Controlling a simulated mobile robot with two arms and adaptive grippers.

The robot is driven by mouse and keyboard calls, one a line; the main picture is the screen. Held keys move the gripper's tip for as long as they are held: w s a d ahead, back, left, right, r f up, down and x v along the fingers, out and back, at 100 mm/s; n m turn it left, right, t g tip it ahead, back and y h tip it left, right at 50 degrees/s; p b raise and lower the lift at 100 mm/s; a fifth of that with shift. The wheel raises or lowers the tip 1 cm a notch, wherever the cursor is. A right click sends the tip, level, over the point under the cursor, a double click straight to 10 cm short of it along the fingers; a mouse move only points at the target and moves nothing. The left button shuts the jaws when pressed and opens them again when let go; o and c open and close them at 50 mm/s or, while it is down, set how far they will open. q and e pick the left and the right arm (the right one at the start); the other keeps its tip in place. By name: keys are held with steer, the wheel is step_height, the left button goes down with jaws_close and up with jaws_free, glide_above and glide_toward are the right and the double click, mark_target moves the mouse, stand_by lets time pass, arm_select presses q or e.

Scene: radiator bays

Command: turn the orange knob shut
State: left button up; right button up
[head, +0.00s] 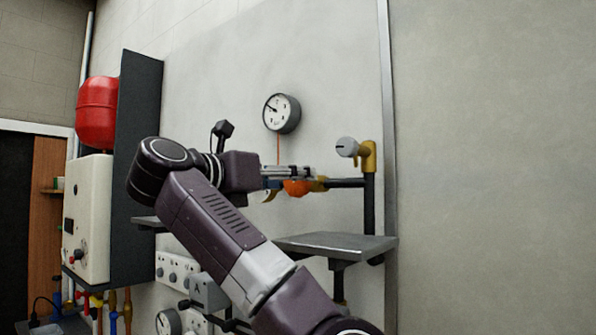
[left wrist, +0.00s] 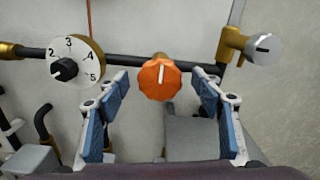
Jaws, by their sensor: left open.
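The orange knob (left wrist: 159,78) has a scalloped rim and a white pointer line that stands nearly upright. It sits on a brass fitting on a dark horizontal pipe. In the head view the orange knob (head: 296,187) is partly hidden by my left gripper (head: 292,174). In the left wrist view my left gripper (left wrist: 163,88) is open, with one blue-padded finger on each side of the knob. A gap shows between each finger and the knob. My right gripper is in neither view.
A white numbered dial (left wrist: 75,62) is left of the knob on the pipe. A grey-capped brass valve (left wrist: 262,47) is to the right. A grey shelf (head: 335,243) juts out below. A round gauge (head: 282,113) hangs above on the wall.

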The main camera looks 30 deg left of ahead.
mark_target(294, 182)
arm_select(q)
steer(key=w, duration=0.2)
steer(key=shift+w+d+p, duration=0.15)
steer(key=shift+w+p, duration=0.25)
steer(key=shift+w+f, duration=0.25)
steer(key=shift+w, duration=0.45)
steer(key=shift+s, duration=0.15)
steer(key=shift+s+r, duration=0.1)
steer(key=shift+s, duration=0.05)
steer(key=c, duration=1.2)
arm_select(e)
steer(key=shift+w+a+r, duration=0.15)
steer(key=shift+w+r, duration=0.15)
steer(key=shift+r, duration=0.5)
